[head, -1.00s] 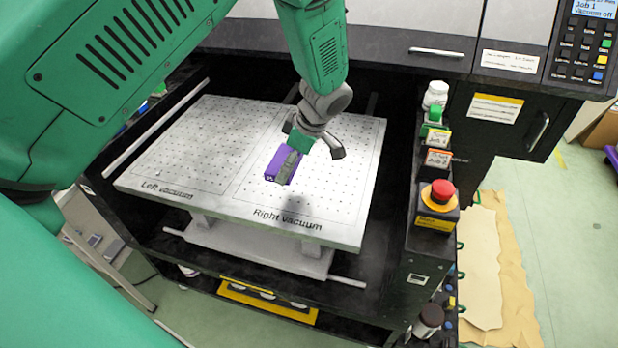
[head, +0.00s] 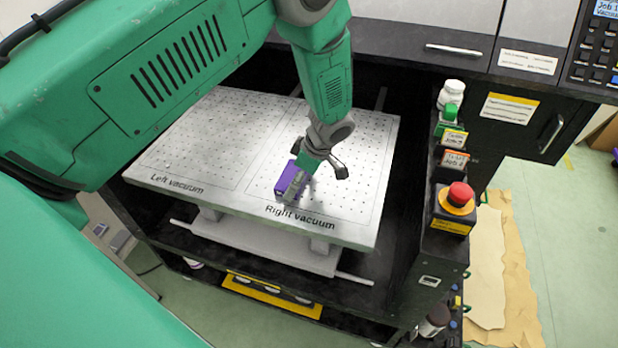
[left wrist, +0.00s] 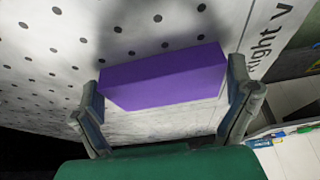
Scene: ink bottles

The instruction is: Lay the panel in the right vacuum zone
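The purple panel (head: 289,181) is a small block over the front left part of the right vacuum zone (head: 360,175), near the "Right vacuum" lettering. In the left wrist view the panel (left wrist: 165,78) spans the space between the two fingers of my left gripper (left wrist: 165,95), which is shut on it. Dark shadow lies on the perforated plate beside the panel; I cannot tell whether its underside touches the plate. In the head view my left gripper (head: 297,186) hides part of the panel. My right gripper is not in view.
The left vacuum zone (head: 215,135) is bare. A black console with a red stop button (head: 459,196), small labelled boxes (head: 453,150) and a white bottle (head: 451,94) borders the plate on the right. The rest of the right zone is clear.

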